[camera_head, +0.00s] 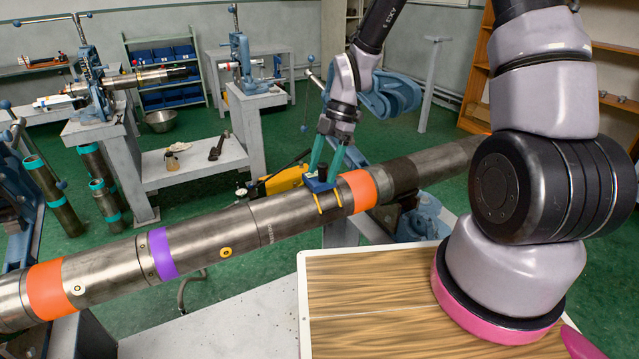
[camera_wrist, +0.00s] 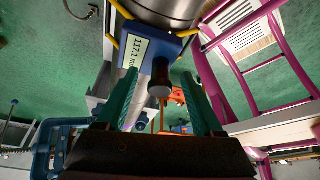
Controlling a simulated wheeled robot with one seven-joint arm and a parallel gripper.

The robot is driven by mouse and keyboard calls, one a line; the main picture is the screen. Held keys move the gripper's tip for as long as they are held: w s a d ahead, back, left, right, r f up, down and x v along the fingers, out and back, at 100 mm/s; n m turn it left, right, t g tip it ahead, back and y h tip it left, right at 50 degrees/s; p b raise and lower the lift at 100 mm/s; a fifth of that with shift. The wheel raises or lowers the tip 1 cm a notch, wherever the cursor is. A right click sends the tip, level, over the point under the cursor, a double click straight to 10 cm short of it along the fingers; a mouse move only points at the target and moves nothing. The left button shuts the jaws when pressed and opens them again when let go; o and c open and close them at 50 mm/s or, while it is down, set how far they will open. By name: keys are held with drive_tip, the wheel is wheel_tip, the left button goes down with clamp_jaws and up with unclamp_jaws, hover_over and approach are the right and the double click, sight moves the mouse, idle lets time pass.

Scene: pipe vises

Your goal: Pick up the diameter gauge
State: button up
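The diameter gauge (camera_head: 320,185) is a blue block with yellow jaws that sits on the long steel pipe (camera_head: 290,215), just left of an orange band. In the wrist view the gauge (camera_wrist: 146,50) shows a display reading 117.1 mm and a dark round knob (camera_wrist: 159,82). My gripper (camera_head: 326,168) is just above the gauge. Its two teal fingers are apart, and in the wrist view the knob appears between the fingertips (camera_wrist: 160,76). I see no clear contact, and cannot tell the exact gap.
The pipe runs diagonally across the head view, with orange and purple bands. A wood-topped surface (camera_head: 380,310) lies in front at lower right. Blue pipe vises (camera_head: 242,60) on grey benches stand behind. A yellow object (camera_head: 285,180) is behind the pipe, near the gauge.

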clamp_jaws()
idle(1.3)
